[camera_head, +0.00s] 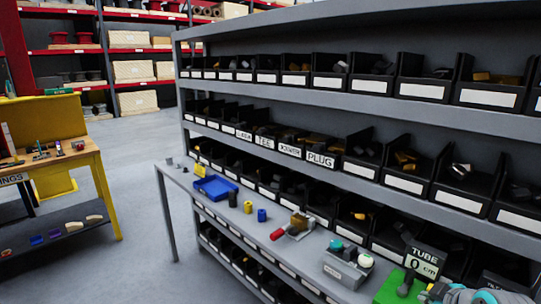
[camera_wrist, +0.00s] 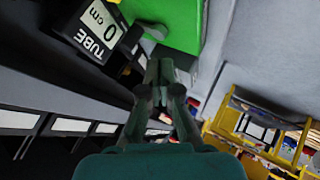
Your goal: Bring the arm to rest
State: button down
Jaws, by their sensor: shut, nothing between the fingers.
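My gripper (camera_wrist: 160,70) shows in the middle of the wrist view, with its dark fingers together and nothing between them. The green block (camera_wrist: 170,22) and the black "TUBE 0 cm" sign (camera_wrist: 95,30) are beyond the fingertips in that view. Whether the fingers touch the green block cannot be told. In the head view my teal and white arm (camera_head: 470,294) is at the bottom right corner, beside the sign (camera_head: 424,262) and the green base (camera_head: 388,290). My gripper cannot be made out clearly there.
A grey shelf with several black bins (camera_head: 405,183) runs along the right. Its work ledge holds a blue tray (camera_head: 214,187), a red-handled vise (camera_head: 293,228) and a small grey box (camera_head: 345,270). A yellow workbench (camera_head: 90,160) stands left. The floor (camera_head: 135,190) between is clear.

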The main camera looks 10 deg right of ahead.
jog(key=s+a+f+m+t, duration=0.1)
jog(key=s+a+f+m, duration=0.1)
jog(key=s+a+f, duration=0.6)
jog(key=s+a+f+m+t, duration=0.1)
jog(key=s+a+f+m, duration=0.1)
jog(key=s+a+f, duration=0.6)
jog(key=s+a+r+m+t, duration=0.1)
jog(key=s+a, duration=0.1)
jog(key=s, duration=0.5)
jog(key=s+a+r+m+t+y, duration=0.1)
jog(key=s+a+r, duration=0.1)
jog(key=s, duration=0.6)
jog(key=s+a+r+t, duration=0.1)
jog(key=s+a, duration=0.2)
jog(key=s, duration=0.5)
jog(key=shift+s+a+r+m+t+y, duration=0.15)
jog(key=shift+a+r+m+t+y, duration=0.15)
jog(key=shift+r+m+t, duration=0.1)
